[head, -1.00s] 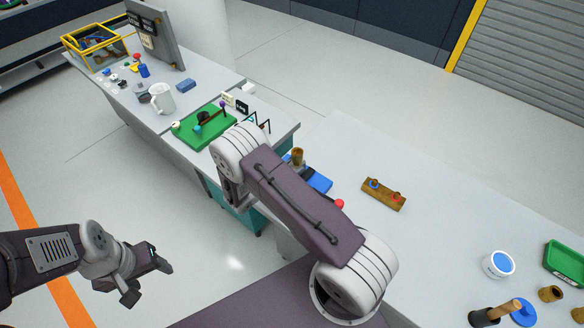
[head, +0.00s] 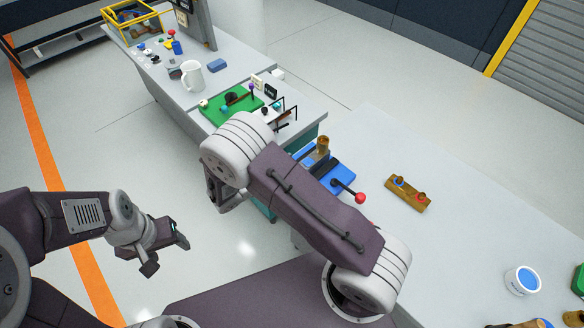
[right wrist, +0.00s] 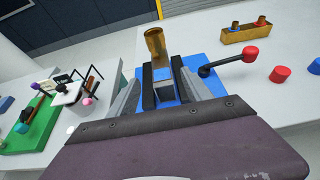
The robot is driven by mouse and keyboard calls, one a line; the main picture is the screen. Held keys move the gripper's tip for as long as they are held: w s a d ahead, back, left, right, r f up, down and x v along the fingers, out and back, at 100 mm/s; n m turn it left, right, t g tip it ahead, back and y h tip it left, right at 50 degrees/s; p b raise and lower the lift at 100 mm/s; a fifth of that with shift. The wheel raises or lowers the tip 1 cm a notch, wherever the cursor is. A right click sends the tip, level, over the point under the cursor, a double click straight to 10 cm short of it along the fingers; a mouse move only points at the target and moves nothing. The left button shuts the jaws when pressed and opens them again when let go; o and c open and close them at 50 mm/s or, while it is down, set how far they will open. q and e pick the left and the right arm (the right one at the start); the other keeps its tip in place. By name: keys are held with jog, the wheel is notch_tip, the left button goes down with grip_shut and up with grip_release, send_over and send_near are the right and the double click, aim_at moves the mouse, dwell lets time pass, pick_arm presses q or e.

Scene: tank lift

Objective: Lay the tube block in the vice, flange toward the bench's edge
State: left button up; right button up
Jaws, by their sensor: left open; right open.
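The vice (head: 343,180) is blue with dark jaws and a red-knobbed handle. It stands near the bench's left edge, partly hidden by my right arm in the head view; it also shows in the right wrist view (right wrist: 210,72). A brass tube-shaped piece (head: 323,146), likely the tube block, stands upright at the vice's far end, its wider rim up in the right wrist view (right wrist: 155,43). My right gripper (right wrist: 164,88) is open above the vice, short of the brass piece; the head view hides its fingers. My left gripper (head: 168,250) is open and empty over the floor.
A brass block with two stubs (head: 408,194) lies on the bench (head: 450,220) right of the vice. A white tub with a blue top (head: 523,280) is farther right.

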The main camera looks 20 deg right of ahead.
jog(key=s+d+m+g+y, duration=0.2)
jog(key=s+m+g+y, duration=0.5)
jog(key=s+m, duration=0.55)
jog(key=a+r+m+t+y, duration=0.1)
jog(key=m+y, duration=0.1)
jog(key=m, duration=0.1)
jog(key=s+a+r+m+t+y, duration=0.1)
jog(key=m+y, duration=0.1)
jog(key=m, duration=0.2)
jog(key=a+r+m+y, duration=0.1)
jog(key=m, duration=0.2)
jog(key=shift+s+a+r+t+y, duration=0.2)
jog(key=shift+s+t+y, duration=0.2)
jog(key=shift+s+d, duration=0.1)
